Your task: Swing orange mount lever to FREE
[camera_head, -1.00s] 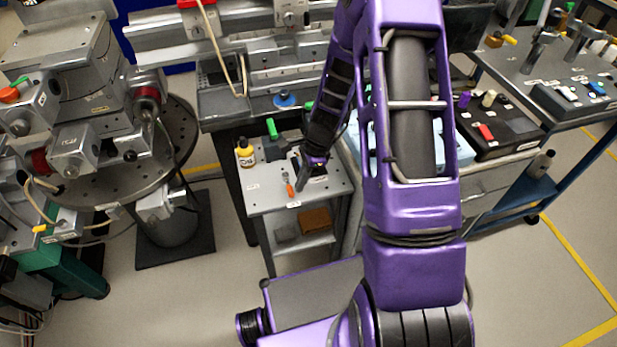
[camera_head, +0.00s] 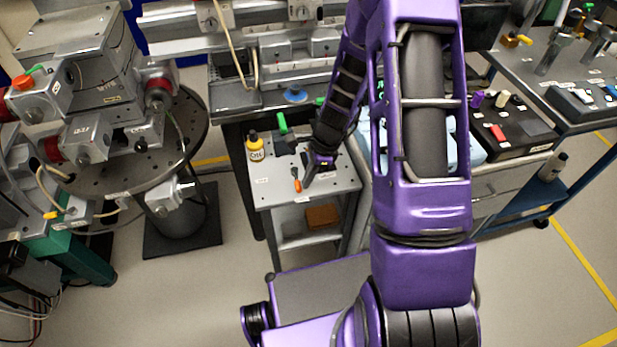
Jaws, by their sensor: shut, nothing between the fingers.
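My purple gripper (camera_head: 308,184) reaches down over the small grey cart's top, with its fingers together and empty. Just left of its tips is a slim piece with an orange end (camera_head: 298,185) and a thin dark shaft. It looks like a lever or a hand tool; I cannot tell which. I cannot tell whether the fingers touch it. A black block with a green lever (camera_head: 282,124) stands farther back on the cart. No lettering FREE is readable. An orange-yellow handle (camera_head: 521,40) also shows on the right bench, far from my gripper.
The cart top (camera_head: 265,196) also holds a yellow bottle (camera_head: 255,147). A brown-orange block (camera_head: 322,216) is on its lower shelf. A round perforated table (camera_head: 85,178) with metal stages stands left. A rail bench is behind the cart. Open floor (camera_head: 235,250) lies left of the cart.

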